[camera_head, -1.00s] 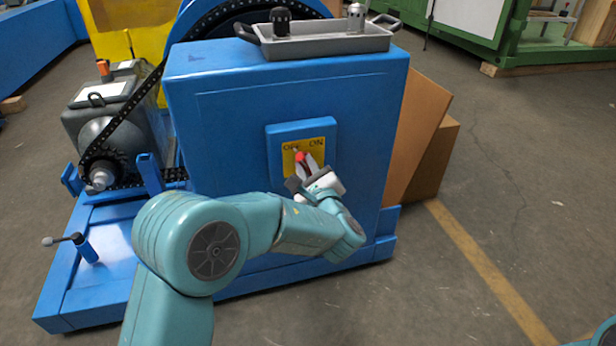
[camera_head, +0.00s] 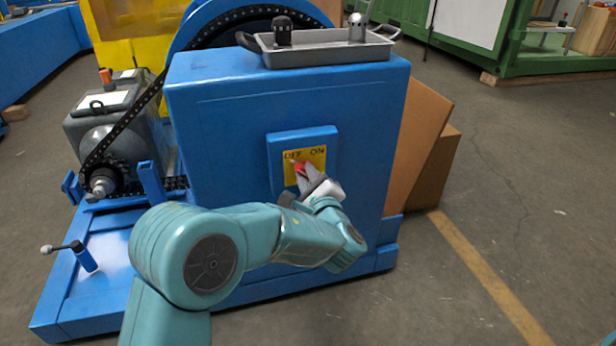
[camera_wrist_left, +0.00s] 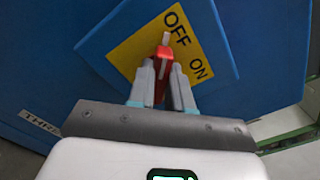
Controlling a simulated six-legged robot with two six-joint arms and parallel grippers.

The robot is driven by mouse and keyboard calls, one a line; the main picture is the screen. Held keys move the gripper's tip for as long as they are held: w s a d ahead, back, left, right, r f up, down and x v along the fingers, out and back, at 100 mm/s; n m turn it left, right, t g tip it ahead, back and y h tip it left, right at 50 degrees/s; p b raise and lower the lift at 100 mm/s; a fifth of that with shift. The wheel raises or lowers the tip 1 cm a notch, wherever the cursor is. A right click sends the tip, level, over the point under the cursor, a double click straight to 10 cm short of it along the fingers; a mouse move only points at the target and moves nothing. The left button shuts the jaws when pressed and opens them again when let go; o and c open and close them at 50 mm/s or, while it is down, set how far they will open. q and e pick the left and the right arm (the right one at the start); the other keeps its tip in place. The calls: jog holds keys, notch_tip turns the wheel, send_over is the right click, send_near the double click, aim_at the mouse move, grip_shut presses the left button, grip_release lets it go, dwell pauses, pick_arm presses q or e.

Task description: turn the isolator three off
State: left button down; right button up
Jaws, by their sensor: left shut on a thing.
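The isolator's red handle (camera_wrist_left: 164,64) sits on a yellow plate (camera_wrist_left: 136,50) marked OFF and ON, on a blue box. In the left wrist view, its pale pointer tip lies beside the word OFF, away from ON. My left gripper (camera_wrist_left: 162,80) is shut on the red handle, with one finger on each side. In the head view, the left gripper (camera_head: 304,174) is at the yellow plate (camera_head: 318,158) and hides most of the handle. A partly hidden label starting "THR" (camera_wrist_left: 38,121) shows on the blue surface. My right gripper is not in view.
The isolator is on the front of a tall blue cabinet (camera_head: 225,125). A grey tray (camera_head: 330,50) with two small parts stands on top. A motor with a chain (camera_head: 110,115) is at left. Brown panels (camera_head: 425,150) lean at right. The floor at right is clear.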

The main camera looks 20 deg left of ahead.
pick_arm(q)
jog(key=c, duration=1)
grip_release()
jog(key=shift+c, duration=0.2)
jog(key=p+v, duration=0.4)
jog(key=v, duration=1.2)
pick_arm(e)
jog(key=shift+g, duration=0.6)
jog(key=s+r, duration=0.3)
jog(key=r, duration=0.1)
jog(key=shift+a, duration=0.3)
pick_arm(q)
jog(key=shift+s+d, duration=0.1)
jog(key=shift+s, duration=0.05)
